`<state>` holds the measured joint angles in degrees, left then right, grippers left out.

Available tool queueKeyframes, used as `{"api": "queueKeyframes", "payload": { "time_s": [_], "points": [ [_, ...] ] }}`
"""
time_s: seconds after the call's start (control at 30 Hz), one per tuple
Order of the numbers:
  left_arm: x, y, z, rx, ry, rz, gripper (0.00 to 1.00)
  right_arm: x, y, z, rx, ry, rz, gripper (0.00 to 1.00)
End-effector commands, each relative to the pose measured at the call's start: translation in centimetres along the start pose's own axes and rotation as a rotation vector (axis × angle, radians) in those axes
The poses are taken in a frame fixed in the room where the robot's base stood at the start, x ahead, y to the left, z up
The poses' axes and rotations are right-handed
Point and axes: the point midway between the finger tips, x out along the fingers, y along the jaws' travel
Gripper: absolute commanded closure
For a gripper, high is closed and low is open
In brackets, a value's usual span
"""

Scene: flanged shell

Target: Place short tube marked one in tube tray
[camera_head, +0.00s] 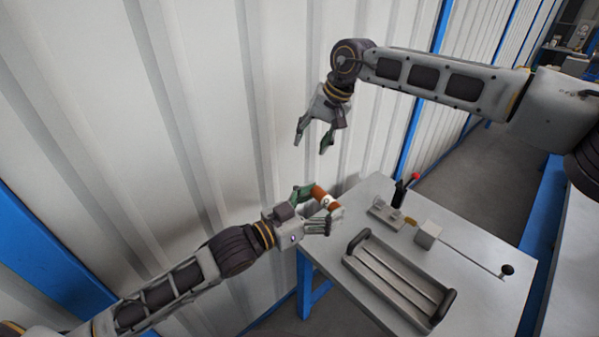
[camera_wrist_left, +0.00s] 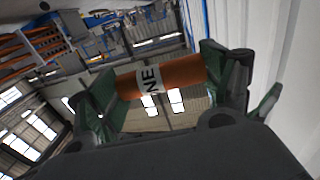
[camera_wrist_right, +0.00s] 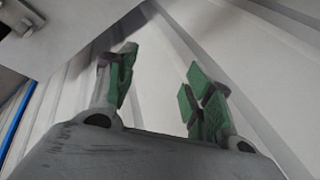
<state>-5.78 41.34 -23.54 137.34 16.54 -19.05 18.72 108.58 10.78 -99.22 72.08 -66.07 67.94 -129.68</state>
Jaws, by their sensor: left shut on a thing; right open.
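The short tube (camera_head: 321,195) is orange-brown with a white band. In the left wrist view the tube (camera_wrist_left: 160,78) lies across between the green finger pads, and its band reads "NE" in part. My left gripper (camera_head: 316,207) is shut on it and holds it near the far left corner of the table. My right gripper (camera_head: 314,138) is open and empty, in the air above and behind the tube; its green pads stand apart in the right wrist view (camera_wrist_right: 160,92). The tube tray (camera_head: 384,277), grey with long grooves and dark end handles, lies on the table with no tube visible in it.
The table (camera_head: 475,287) has a blue frame. Behind the tray stand a small metal fixture (camera_head: 386,213), a grey block (camera_head: 427,234) and a rod with a dark knob (camera_head: 507,270). A corrugated wall (camera_head: 200,110) rises close to the left.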

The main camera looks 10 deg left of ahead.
Motion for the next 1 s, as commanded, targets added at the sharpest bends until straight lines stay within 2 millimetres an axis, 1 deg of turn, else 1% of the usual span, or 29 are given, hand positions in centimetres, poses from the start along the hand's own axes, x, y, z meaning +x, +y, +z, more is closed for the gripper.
{"api": "queueKeyframes", "payload": {
  "time_s": [0.03, 0.1, 0.3, 0.5, 0.6, 0.7, 0.8, 1.0],
  "points": [
    [0.0, 0.0, -0.1, 0.000, 0.002, 0.000, 0.49, -0.4, -0.9, 1.2, -0.076, -0.004, 0.042, 0.48],
    [0.0, 0.0, -0.1, 0.000, 0.002, 0.000, 0.49, -0.8, -1.7, 2.9, -0.171, -0.015, 0.104, 0.48],
    [0.0, 0.0, -0.1, 0.000, 0.001, 0.000, 0.49, -1.9, -3.2, 7.9, -0.407, -0.049, 0.303, 0.48],
    [0.0, 0.0, -0.1, 0.000, 0.002, 0.000, 0.49, -3.0, -3.6, 12.6, -0.598, -0.077, 0.526, 0.48],
    [0.0, 0.0, -0.1, 0.000, 0.001, 0.000, 0.49, -3.7, -3.5, 14.4, -0.674, -0.084, 0.632, 0.48],
    [0.0, 0.0, -0.1, 0.000, 0.001, 0.000, 0.49, -4.2, -3.3, 15.8, -0.731, -0.089, 0.719, 0.48],
    [0.0, 0.0, -0.1, 0.000, 0.001, 0.000, 0.49, -4.6, -3.1, 16.7, -0.766, -0.092, 0.780, 0.48],
    [0.0, 0.0, -0.1, 0.000, 0.001, 0.000, 0.49, -5.0, -2.9, 17.2, -0.789, -0.093, 0.824, 0.48]
  ]
}}
